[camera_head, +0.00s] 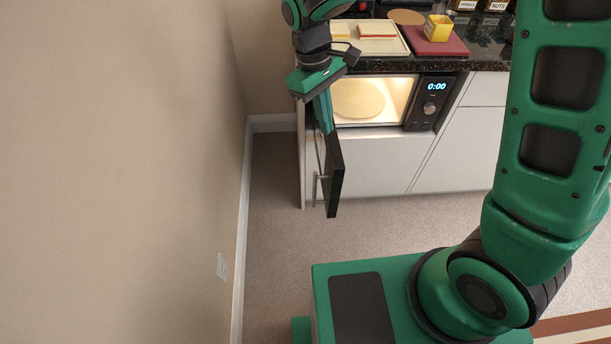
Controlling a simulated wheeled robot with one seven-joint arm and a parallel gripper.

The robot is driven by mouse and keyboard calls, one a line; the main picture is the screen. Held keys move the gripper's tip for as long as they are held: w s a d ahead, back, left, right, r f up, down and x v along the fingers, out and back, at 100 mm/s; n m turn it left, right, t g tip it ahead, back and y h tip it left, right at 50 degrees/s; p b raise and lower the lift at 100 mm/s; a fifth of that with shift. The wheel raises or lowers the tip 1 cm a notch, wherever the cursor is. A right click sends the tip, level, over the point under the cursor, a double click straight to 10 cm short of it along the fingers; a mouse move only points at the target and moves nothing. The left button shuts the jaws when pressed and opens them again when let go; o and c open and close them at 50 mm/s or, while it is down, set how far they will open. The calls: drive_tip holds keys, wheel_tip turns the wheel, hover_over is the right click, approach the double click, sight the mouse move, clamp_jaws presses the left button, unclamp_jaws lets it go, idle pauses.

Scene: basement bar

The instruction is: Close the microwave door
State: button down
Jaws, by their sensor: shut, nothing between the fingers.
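The microwave (408,100) is built into the counter front, with its lit cavity and round plate (358,98) in view. Its control panel (431,103) shows 0:00. The microwave door (334,176) stands wide open, swung out from the left side toward me, with a handle (316,188) on its left face. My gripper (323,117) points down at the door's upper part, close to the hinge side. It is shut and holds nothing. I cannot tell whether the fingers touch the door.
On the dark countertop (470,62) are a cream tray (377,48) with sandwiches, a red board (433,47) and a yellow cup (438,28). A beige wall (120,170) closes off the left. Carpet (400,225) in front of the white cabinets is clear.

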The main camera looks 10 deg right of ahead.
drive_tip(key=s+a+f+n, duration=0.25)
drive_tip(key=a+f, duration=0.25)
drive_tip(key=a, duration=0.5)
drive_tip(key=s+d+f, duration=0.3)
drive_tip(key=d+f, duration=0.1)
drive_tip(key=f, duration=0.6)
drive_tip(key=shift+d+n, duration=0.35)
drive_tip(key=shift+d, duration=0.05)
drive_tip(key=shift+d, duration=0.1)
